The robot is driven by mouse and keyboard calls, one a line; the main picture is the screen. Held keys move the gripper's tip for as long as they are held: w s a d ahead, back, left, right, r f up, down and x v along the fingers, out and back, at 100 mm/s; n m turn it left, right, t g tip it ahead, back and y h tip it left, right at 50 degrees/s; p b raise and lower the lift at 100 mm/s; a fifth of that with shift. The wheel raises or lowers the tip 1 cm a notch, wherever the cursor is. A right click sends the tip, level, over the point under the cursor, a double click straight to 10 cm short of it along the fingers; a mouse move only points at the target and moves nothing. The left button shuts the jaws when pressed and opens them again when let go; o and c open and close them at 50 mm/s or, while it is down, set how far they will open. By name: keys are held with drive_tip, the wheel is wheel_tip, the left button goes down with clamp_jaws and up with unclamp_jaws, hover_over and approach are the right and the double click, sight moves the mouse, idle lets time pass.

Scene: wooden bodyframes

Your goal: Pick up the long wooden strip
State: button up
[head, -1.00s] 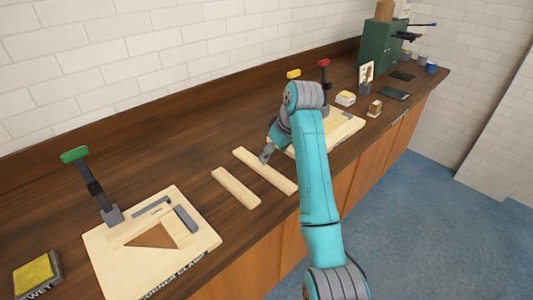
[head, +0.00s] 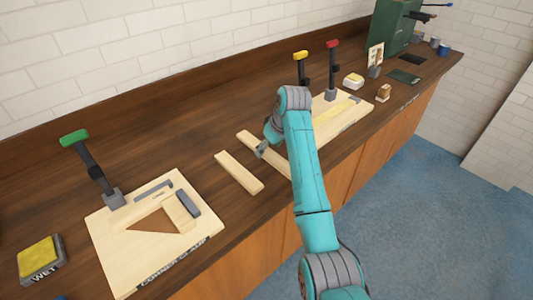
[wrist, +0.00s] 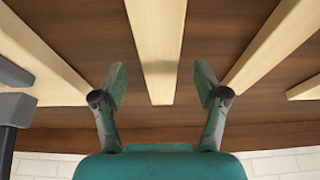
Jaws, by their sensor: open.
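The long wooden strip (head: 276,162) lies flat on the brown workbench, running from the wall side toward the front edge. My arm hides its near end in the head view. My gripper (head: 261,152) is over the strip, toward its wall-side end. In the wrist view the long strip (wrist: 158,50) runs down between the two open fingers (wrist: 160,88), with a gap on each side. I cannot tell the exact height of the fingertips above the bench. A shorter wooden strip (head: 238,172) lies beside it on the left, and also shows in the wrist view (wrist: 272,45).
A corner clamp board (head: 110,245) with a green-handled clamp (head: 90,165) stands at left. Another board (head: 357,108) with yellow- and red-handled clamps (head: 332,70) is at right. A yellow-topped WET box (head: 40,258) sits far left. Bare bench lies behind the strips.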

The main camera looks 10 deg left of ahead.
drive_tip(key=shift+x, duration=0.8)
drive_tip(key=shift+c, duration=0.3)
drive_tip(key=c, duration=1.2)
drive_tip(key=shift+c, duration=0.2)
